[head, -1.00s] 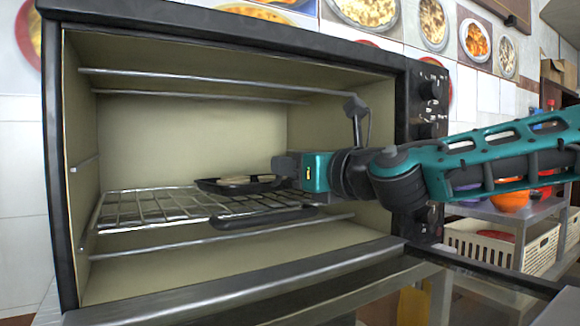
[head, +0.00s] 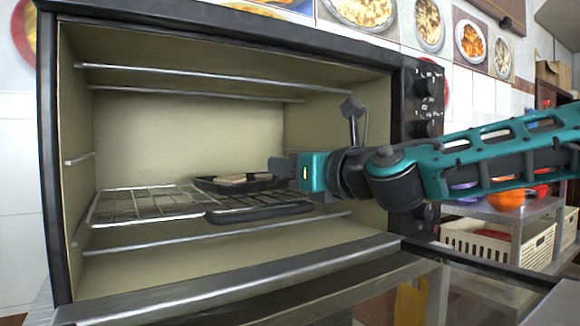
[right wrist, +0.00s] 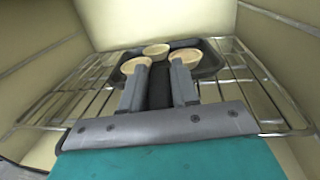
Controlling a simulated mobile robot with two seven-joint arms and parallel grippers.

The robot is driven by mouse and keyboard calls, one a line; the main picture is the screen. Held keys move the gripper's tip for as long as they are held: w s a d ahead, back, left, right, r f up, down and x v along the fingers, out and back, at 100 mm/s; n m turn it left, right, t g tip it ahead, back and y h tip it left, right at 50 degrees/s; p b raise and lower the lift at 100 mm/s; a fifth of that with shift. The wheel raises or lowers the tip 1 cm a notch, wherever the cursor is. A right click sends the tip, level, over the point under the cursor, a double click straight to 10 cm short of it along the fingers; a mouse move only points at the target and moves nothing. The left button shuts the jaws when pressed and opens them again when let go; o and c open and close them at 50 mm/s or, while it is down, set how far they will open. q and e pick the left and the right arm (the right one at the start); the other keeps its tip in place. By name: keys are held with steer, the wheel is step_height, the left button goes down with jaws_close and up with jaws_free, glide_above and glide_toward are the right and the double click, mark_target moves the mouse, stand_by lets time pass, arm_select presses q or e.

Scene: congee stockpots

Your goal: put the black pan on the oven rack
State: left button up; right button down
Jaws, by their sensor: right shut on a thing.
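The black pan (head: 207,184) is inside the open oven, over the wire oven rack (head: 130,206), toward its right side. It holds three pale round pieces, clear in the right wrist view, where the pan (right wrist: 210,57) lies just beyond my fingers. My right gripper (head: 281,167) reaches in from the right and is shut on the pan's handle (right wrist: 160,90), which lies between the two fingers. The pan looks slightly tilted. I cannot tell whether its underside touches the rack. My left gripper is not in view.
The oven (head: 225,22) has side walls and metal rails (head: 215,76) above and below the rack. The oven door (head: 330,295) hangs open in front. White baskets (head: 490,245) stand at the right.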

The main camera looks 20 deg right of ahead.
steer(key=shift+f, duration=0.4)
steer(key=c, duration=1.1)
jaws_free()
steer(key=shift+w, duration=0.15)
steer(key=o, duration=0.3)
steer(key=shift+r, duration=0.2)
steer(key=v, duration=1.3)
